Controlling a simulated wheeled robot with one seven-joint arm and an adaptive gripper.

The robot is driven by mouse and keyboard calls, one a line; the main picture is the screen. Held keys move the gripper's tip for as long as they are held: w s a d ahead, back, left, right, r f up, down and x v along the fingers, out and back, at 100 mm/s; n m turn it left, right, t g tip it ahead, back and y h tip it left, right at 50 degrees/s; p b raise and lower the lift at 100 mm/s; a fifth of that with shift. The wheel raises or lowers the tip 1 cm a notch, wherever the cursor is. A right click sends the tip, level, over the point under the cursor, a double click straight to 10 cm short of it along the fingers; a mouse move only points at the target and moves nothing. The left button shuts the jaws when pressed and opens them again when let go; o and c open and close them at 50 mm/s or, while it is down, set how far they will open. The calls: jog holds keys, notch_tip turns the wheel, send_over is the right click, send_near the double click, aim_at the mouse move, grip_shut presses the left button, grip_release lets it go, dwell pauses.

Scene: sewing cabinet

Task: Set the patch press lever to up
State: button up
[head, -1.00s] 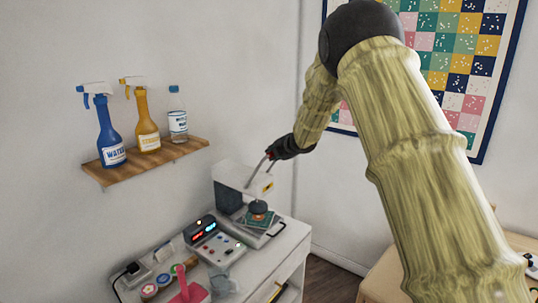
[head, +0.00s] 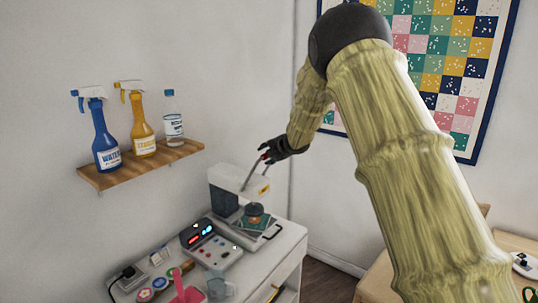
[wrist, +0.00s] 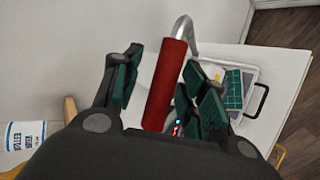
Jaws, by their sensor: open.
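The patch press (head: 225,187) is a white and dark machine on the white cabinet. Its lever (head: 250,178) is a thin metal rod that slants up and right from the press to a red grip. In the wrist view the red grip (wrist: 166,85) is a cylinder on a bent metal rod. My gripper (head: 266,157) is at the lever's upper end. In the wrist view my gripper (wrist: 164,90) is open, with the red grip between its two fingers. A gap shows on the left; contact on the right cannot be told.
A control box (head: 210,243) with lit displays, several round patches and a pink item (head: 187,290) lie left of the press. A wooden shelf (head: 150,163) with bottles is on the wall above. A wooden table (head: 375,285) stands at right.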

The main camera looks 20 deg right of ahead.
jog(key=v, duration=1.2)
dwell(0.4)
jog(key=s+a+f+m+g+b, duration=0.1)
jog(key=s+a+f+m+g, duration=0.2)
jog(key=s+f, duration=0.75)
jog(key=s+a+f+m+b, duration=0.1)
jog(key=s+a+f+m, duration=0.3)
jog(key=f, duration=1.4)
jog(key=s+a+f+m+g+b, duration=0.15)
jog(key=s+f+m, duration=0.4)
jog(key=f, duration=0.85)
jog(key=s+a+f+m+g+b, duration=0.1)
jog(key=s+f, duration=0.5)
jog(key=s, duration=0.8)
jog(key=s+a+f+m+g+h, duration=0.1)
jog(key=s+f+m, duration=0.5)
jog(key=s, duration=0.8)
jog(key=s+a+f+m+g+b, duration=0.1)
jog(key=s+a+f+m+g, duration=0.2)
jog(key=s, duration=1.1)
notch_tip(320, 180, down, 4)
jog(key=shift+r+g+h+b, duration=0.1)
jog(key=shift+g+h+b, duration=0.2)
jog(key=shift+g, duration=0.75)
